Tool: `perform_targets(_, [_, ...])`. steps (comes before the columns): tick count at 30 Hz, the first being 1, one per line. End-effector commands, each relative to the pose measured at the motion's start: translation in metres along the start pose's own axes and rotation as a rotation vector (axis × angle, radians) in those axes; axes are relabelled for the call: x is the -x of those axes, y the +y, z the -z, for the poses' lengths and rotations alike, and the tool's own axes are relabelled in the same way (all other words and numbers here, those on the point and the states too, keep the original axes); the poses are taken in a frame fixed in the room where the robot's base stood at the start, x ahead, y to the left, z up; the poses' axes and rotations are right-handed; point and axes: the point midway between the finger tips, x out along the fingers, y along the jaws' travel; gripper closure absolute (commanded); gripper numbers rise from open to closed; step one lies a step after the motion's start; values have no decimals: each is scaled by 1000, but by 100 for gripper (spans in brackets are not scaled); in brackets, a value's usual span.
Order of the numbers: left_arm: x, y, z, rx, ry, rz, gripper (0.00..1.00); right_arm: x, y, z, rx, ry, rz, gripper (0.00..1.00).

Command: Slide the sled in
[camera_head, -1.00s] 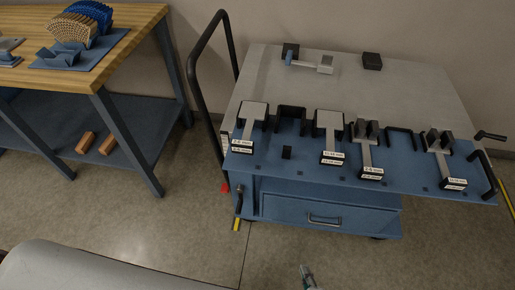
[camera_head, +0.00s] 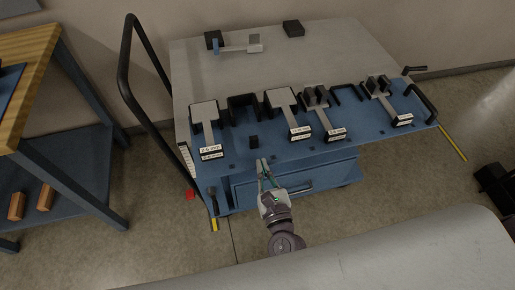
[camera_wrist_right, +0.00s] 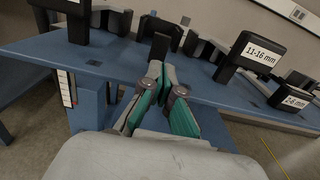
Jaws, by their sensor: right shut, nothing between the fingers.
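A blue plate (camera_head: 222,167) on a cart carries several grey T-shaped pieces with labelled black ends, such as the left one (camera_head: 204,115) and the middle one (camera_head: 281,102). A small black upright block (camera_head: 253,142) stands near the plate's front edge, in front of an empty black U-shaped bracket (camera_head: 243,103). I cannot tell which part is the sled. My right gripper (camera_head: 263,163) is shut and empty at the plate's front edge. In the right wrist view its fingertips (camera_wrist_right: 158,73) point at the black block (camera_wrist_right: 160,46), just short of it. My left gripper is not in view.
The cart's grey top (camera_head: 330,50) holds a small grey bar with a blue end (camera_head: 237,47) and black blocks. A black push handle (camera_head: 126,90) rises at the left. A drawer (camera_head: 285,185) is below the plate. A wooden bench (camera_head: 30,55) stands at the left.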

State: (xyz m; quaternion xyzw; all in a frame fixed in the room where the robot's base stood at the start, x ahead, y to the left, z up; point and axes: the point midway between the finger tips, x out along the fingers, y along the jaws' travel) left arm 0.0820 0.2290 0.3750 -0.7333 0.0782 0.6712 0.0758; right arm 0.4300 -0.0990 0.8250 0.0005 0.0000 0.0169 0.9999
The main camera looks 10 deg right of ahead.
Motion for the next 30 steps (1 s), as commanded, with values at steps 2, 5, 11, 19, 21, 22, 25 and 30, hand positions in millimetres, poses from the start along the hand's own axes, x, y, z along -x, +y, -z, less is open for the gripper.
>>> perform_targets(2, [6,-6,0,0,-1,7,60,-16,0,-3,-1,-2,2,100])
perform_targets(5, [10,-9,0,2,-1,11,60,-32,0,-3,2,-1,0,100])
perform_targets(11, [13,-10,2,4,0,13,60,-48,0,0,2,1,1,100])
perform_targets(19, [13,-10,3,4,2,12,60,-50,0,1,2,1,0,100])
perform_targets(21, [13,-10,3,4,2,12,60,-50,0,1,2,1,0,100])
perform_targets(22, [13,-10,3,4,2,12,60,-50,0,1,2,1,0,100])
perform_targets(25, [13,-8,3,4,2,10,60,-51,0,1,2,0,0,100])
perform_targets(30, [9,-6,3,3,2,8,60,-57,0,1,2,-1,1,100])
